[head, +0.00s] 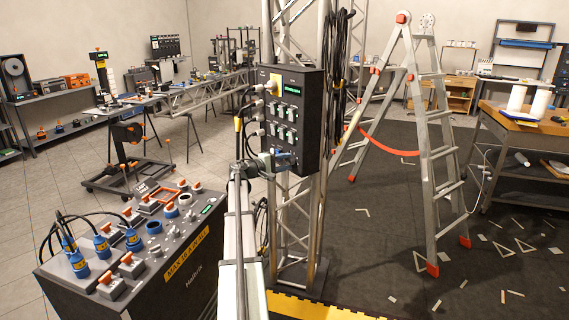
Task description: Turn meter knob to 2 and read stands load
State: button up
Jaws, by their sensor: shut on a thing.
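A dark meter box (313,122) is fixed upright on the truss tower in the middle of the head view. Its face has a lit green display (290,90), rows of pale switches or sockets, and plugs with cables at its left side. My arm reaches up from the bottom, and my gripper (276,158) is at the lower part of the box's face. It is shut on what appears to be the meter knob, mostly hidden by the fingers. The knob's setting and the display's digits are too small to read.
A black console (170,262) with blue plugs and orange-topped switches stands at lower left. Black cables hang on the truss (322,200) beside the box. A stepladder (428,130) stands to the right. Pale scraps lie on the dark floor mat (375,250).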

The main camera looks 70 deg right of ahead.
jog(key=o, duration=1.1)
jog(key=shift+c, duration=0.2)
jog(key=v, duration=1.4)
jog(key=shift+d+r, duration=0.1)
